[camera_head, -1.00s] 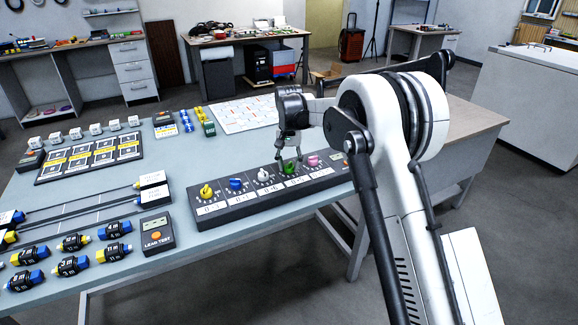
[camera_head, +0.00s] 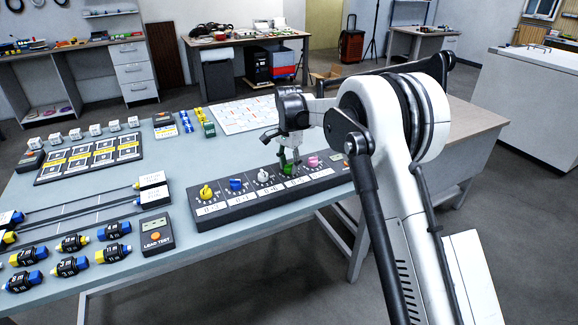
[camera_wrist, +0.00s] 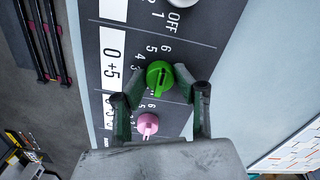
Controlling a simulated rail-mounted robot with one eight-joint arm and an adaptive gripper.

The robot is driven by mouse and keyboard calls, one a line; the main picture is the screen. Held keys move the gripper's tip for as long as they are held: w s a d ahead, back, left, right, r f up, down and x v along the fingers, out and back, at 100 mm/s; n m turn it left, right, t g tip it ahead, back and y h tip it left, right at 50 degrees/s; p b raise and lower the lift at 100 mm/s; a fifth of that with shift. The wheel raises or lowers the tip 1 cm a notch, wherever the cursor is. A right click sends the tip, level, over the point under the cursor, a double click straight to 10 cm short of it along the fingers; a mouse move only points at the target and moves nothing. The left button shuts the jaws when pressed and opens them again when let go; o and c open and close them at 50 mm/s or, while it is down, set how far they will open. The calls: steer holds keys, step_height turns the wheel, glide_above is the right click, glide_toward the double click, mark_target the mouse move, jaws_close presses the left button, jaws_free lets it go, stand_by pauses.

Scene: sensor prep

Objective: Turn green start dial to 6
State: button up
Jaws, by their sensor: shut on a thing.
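The green start dial (camera_head: 287,168) sits on the dark dial panel (camera_head: 232,214), between the white dial (camera_head: 263,176) and the pink dial (camera_head: 312,161). In the wrist view the green dial (camera_wrist: 160,76) lies between the fingertips of my gripper (camera_wrist: 159,84). My gripper (camera_head: 290,160) is shut on it from above. Printed numbers 6, 5 and 4 show beside the green dial in the wrist view. Which number its raised grip points to cannot be told. The pink dial (camera_wrist: 147,124) shows close below, near one finger.
A yellow dial (camera_head: 206,192) and a blue dial (camera_head: 236,184) stand farther left on the panel. A lead test box (camera_head: 157,234) lies left of it. The bench (camera_head: 225,160) is clear behind the panel.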

stand_by(0.3)
steer(key=o, duration=1.1)
steer(key=shift+r, duration=0.1)
step_height(320, 180, up, 12)
steer(key=shift+f, duration=0.1)
